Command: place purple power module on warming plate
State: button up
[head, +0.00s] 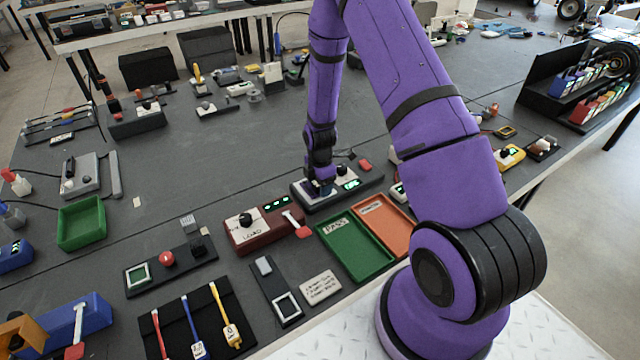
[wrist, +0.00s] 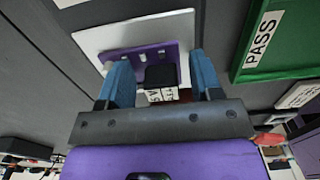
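The purple power module (wrist: 125,58) lies on a pale flat plate (wrist: 92,42) in the wrist view. It has a black block with a white label at its near side. In the head view my gripper (head: 320,186) points down over the unit's left part and largely hides the module.
A green PASS tray (head: 355,248) and an orange tray (head: 384,224) stand close in front. A maroon LOAD box (head: 255,236) is to the left, with a red-tipped lever beside it. Several tools and panels fill the front left. The table behind is partly clear.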

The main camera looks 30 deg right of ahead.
jog(key=shift+r, duration=0.1)
notch_tip(320, 180, up, 24)
jog(key=s+a+m+t, duration=0.1)
jog(key=s+a+m, duration=0.1)
jog(key=m, duration=0.2)
jog(key=s+a+r+m+t, duration=0.25)
jog(key=s+r+m, duration=0.4)
jog(key=r, duration=0.65)
jog(key=s+a+r+m+t, duration=0.1)
jog(key=s+r, duration=0.4)
jog(key=s, duration=0.5)
jog(key=s+a+r+m, duration=0.3)
jog(key=s+r+m, duration=0.2)
jog(key=s, duration=0.5)
jog(key=shift+m+t, duration=0.35)
jog(key=shift+m, duration=0.4)
jog(key=shift+o, duration=0.4)
jog(key=shift+a, duration=0.1)
